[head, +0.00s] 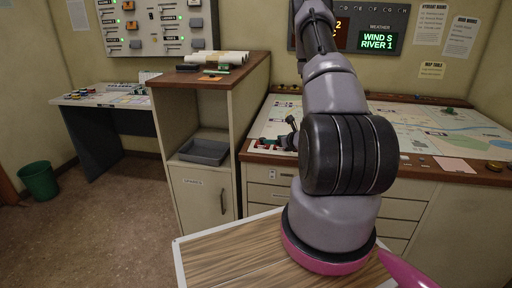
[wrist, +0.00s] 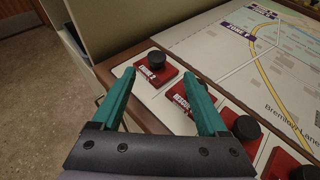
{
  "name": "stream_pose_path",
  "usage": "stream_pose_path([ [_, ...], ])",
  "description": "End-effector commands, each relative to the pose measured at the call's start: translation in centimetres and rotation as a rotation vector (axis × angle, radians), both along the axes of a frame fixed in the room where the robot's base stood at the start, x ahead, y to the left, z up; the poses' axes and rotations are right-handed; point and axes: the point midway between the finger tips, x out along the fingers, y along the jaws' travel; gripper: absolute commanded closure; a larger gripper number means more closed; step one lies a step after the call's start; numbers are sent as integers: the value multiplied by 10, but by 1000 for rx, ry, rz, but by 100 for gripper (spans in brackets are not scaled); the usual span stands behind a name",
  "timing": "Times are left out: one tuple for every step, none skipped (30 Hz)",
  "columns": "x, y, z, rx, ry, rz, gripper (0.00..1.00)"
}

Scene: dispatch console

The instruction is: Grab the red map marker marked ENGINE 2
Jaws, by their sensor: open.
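In the wrist view a red map marker (wrist: 152,73) with a black round knob lies on the map table's near-left strip. Its white label is small and seems to read ENGINE 2. My gripper (wrist: 158,74) is open, its teal fingers apart, with this marker showing between and beyond the fingertips. I cannot tell how high the fingers are above it. A second red marker, whose label seems to start with RESCUE (wrist: 182,100), is partly hidden by the right finger. In the head view my gripper (head: 286,140) is over the map table's left end.
More red markers with black knobs (wrist: 242,127) continue down the row to the right. The map table (head: 258,158) has a wooden rim. A tall cabinet (head: 240,110) stands close on its left. The map surface (wrist: 225,50) beyond the row is mostly flat and clear.

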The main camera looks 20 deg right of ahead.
Motion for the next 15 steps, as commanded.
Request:
stream_pose_path([
  [9,3,-3,1,-2,3,24],
  [13,4,-5,0,-2,5,24],
  [20,5,-7,-1,-2,5,24],
  [24,5,-9,0,-3,4,24],
  [27,6,-11,0,-1,4,24],
  [31,6,-13,0,-1,4,24],
  [34,7,-14,0,-1,4,24],
  [36,7,-14,0,-1,3,24],
  [38,8,-15,0,-1,3,24],
  [39,8,-16,1,-1,4,24],
  [41,9,-17,0,-1,4,24],
  [45,10,-18,1,-1,6,24],
  [48,12,-20,1,-2,6,24],
  [52,13,-22,2,-2,6,24],
  [57,15,-25,2,-2,6,24],
])
